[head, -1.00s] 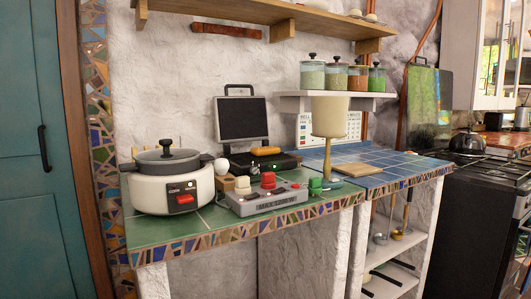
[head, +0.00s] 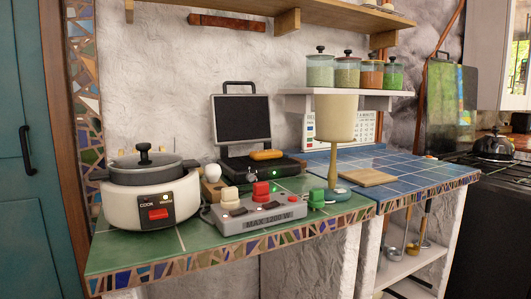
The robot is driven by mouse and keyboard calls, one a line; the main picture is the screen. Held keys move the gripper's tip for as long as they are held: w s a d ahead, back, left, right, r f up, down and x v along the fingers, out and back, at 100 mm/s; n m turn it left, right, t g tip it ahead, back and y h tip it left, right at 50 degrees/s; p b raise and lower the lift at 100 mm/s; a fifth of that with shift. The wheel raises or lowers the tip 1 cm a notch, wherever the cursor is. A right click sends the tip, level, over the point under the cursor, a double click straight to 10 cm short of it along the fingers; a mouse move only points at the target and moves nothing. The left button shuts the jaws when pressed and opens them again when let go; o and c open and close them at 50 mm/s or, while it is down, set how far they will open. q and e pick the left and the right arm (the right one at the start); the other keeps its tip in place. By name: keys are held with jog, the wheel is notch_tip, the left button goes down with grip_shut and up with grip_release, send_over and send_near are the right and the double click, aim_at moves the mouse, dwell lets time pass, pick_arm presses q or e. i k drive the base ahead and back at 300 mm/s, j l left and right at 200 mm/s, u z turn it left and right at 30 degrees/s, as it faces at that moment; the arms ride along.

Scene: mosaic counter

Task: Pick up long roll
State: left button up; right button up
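A long orange-brown roll (head: 266,155) lies on the lower plate of an open black press (head: 262,169) on the counter. The press's lid (head: 241,119) stands raised behind the roll. The roll appears fully in sight, with nothing touching it from above. Neither of my grippers is in the head view.
A white rice cooker (head: 150,203) stands on the left of the green-tiled counter. In front of the press is a grey box (head: 258,217) with red and cream knobs. A lamp with a cream shade (head: 335,118) stands right of the roll. A wooden board (head: 366,177) lies on the blue tiles.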

aim_at(266, 154)
jog(key=i+l+u, duration=0.15)
jog(key=i+l, duration=0.25)
jog(key=i+l+u, duration=0.15)
jog(key=i+l, duration=0.25)
jog(key=l, duration=0.2)
